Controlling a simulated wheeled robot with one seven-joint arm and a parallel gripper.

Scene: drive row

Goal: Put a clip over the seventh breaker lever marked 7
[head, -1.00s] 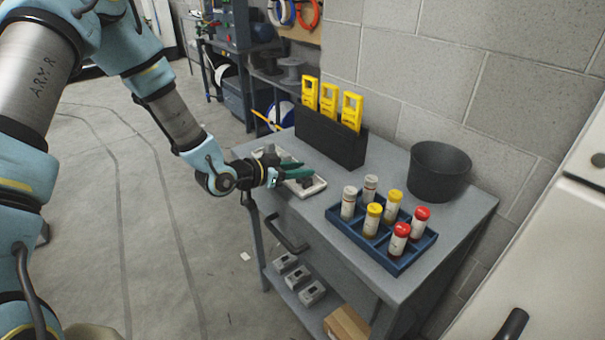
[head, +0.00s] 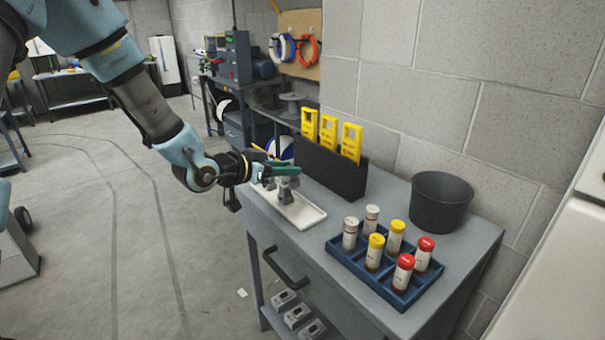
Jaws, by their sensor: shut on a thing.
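My gripper (head: 288,170), with green fingers, is shut on a small grey clip (head: 288,187). The clip hangs under the fingertips, just above a shallow white tray (head: 308,217) on the grey workbench. No breaker lever marked 7 can be made out in this view.
A black holder (head: 325,172) with yellow devices stands behind the tray. A blue crate (head: 378,282) of capped tubes and a dark bin (head: 440,203) are to the right. Grey boxes (head: 297,316) sit on the lower shelf.

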